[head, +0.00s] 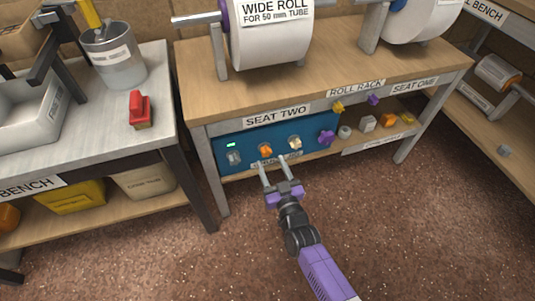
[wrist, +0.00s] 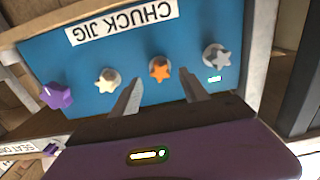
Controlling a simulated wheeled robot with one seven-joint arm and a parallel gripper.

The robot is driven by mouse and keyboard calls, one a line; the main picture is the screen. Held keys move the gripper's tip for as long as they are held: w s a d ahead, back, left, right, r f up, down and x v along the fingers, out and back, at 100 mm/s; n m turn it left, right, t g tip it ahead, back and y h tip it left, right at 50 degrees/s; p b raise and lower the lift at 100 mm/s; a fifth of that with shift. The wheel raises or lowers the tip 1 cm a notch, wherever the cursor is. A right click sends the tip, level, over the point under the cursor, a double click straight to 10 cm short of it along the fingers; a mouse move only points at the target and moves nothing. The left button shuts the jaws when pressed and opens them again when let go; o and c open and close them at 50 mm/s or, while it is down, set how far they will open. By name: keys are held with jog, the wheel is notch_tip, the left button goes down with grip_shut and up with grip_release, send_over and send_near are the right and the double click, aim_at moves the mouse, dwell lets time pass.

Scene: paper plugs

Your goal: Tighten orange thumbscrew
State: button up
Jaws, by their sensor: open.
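The orange thumbscrew (head: 266,151) is a star-shaped knob on the front of a blue panel (head: 249,141) under the roll bench. In the wrist view the orange thumbscrew (wrist: 160,70) sits just beyond and between my open fingers, and nothing is between them. My gripper (head: 273,164) is open in front of the panel, and its fingertips show in the wrist view (wrist: 163,90). I cannot tell whether the fingertips touch the panel. A grey knob (wrist: 216,57) is on one side of the orange one and a cream knob (wrist: 108,80) on the other.
A purple knob (head: 326,138) is at the panel's end. Small loose parts lie on the shelf to its right, including a grey block (head: 368,123). A "CHUCK JIG" label (wrist: 123,21) is on the panel. A metal bench (head: 110,110) stands at left. The floor in front is clear.

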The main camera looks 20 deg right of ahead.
aim_at(267, 154)
jog(key=shift+w, duration=0.1)
jog(key=shift+w+b, duration=0.7)
jog(key=shift+w, duration=1.2)
grip_shut()
